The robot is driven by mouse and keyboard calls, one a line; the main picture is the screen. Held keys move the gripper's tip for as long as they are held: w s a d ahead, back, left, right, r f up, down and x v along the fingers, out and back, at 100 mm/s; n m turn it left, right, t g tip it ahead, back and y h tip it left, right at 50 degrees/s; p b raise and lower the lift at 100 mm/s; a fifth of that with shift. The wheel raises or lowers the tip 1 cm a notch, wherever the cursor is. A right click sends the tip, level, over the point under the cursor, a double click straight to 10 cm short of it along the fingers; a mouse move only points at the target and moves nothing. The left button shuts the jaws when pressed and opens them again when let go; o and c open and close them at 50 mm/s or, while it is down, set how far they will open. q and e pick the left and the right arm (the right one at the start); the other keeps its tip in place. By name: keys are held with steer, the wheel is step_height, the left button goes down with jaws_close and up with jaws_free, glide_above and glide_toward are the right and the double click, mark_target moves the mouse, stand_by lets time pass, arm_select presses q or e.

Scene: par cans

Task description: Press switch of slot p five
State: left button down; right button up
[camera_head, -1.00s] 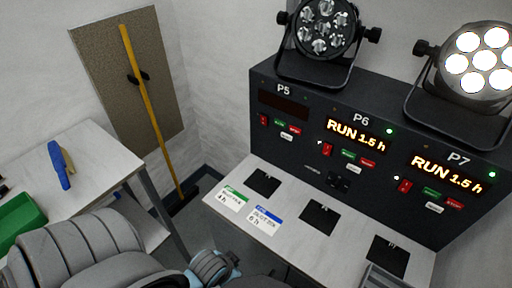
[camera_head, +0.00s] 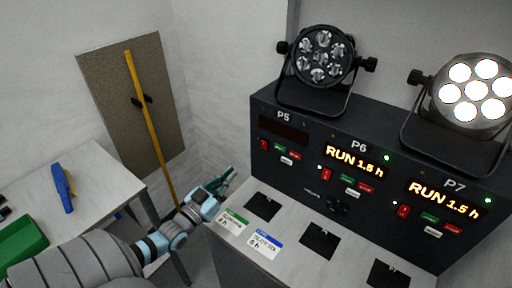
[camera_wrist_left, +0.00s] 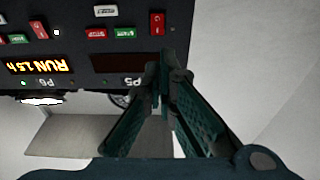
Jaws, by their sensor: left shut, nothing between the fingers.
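Slot P5 is the left section of the black control panel (camera_head: 345,158). Its display (camera_head: 283,127) is dark, and the par can (camera_head: 322,62) above it is unlit. The red P5 switch (camera_head: 264,145) sits left of a green, a red and a white button. In the left wrist view the picture is upside down and the red P5 switch (camera_wrist_left: 157,24) shows beyond the fingertips. My left gripper (camera_head: 228,175) is shut and empty, left of the panel near the ledge's left end, apart from the switch. My right gripper is not in view.
P6 (camera_head: 352,155) and P7 (camera_head: 444,196) show RUN 1.5 h; the P7 par can (camera_head: 474,90) is lit. The ledge (camera_head: 285,232) holds black pads and two cards. At left, a table (camera_head: 98,178) carries a blue tool and a green bin.

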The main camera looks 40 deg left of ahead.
arm_select(q)
steer(key=shift+d, duration=0.15)
steer(key=b, duration=0.6)
glide_toward(263, 142)
steer(key=w, duration=0.5)
steer(key=shift+w+r, duration=0.3)
steer(key=shift+w, duration=0.1)
steer(key=shift+w+r, duration=0.2)
steer(key=shift+w, duration=0.3)
steer(key=shift+r, duration=0.1)
